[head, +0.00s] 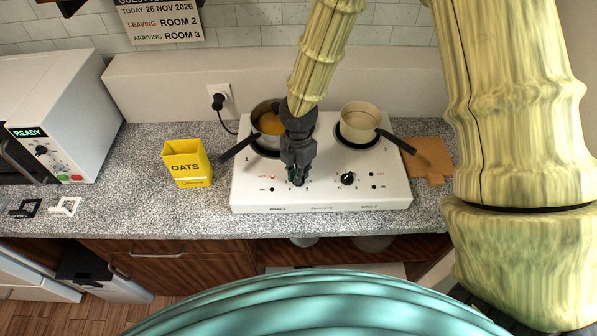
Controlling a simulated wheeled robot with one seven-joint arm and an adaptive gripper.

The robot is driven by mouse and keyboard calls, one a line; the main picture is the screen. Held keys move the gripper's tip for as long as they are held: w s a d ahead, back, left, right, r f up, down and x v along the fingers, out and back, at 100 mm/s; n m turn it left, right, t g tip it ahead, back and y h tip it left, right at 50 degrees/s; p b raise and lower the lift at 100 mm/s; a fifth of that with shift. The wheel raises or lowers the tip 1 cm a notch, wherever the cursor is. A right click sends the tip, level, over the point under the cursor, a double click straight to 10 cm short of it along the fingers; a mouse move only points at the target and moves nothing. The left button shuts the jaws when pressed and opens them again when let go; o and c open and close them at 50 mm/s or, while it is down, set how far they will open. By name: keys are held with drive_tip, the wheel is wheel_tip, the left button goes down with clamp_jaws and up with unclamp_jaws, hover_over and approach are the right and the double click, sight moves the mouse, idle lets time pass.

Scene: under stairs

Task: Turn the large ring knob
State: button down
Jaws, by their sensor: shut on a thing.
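A white two-ring hob (395,195) stands on the counter, with two knobs on its front strip. My gripper (295,174) points down at the left knob (297,182) and is shut on it. The fingers hide most of that knob, so its pointer angle cannot be read. The right knob (348,179) is black and uncovered, with small marks around it. A pot with orange-yellow contents (270,123) sits on the left ring, partly behind my gripper. A cream-coloured pan (361,118) sits on the right ring.
Dark pan handles (238,148) stick out on both sides of the hob. A yellow OATS box (187,165) stands to the left, beyond it a microwave (62,110). A brown board (428,160) lies at the right. The counter between box and microwave is clear.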

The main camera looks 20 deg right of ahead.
drive_tip(key=c, duration=1.5)
unclamp_jaws()
drive_tip(key=shift+c, duration=0.2)
wheel_tip(320, 180, up, 12)
drive_tip(key=shift+d, duration=0.15)
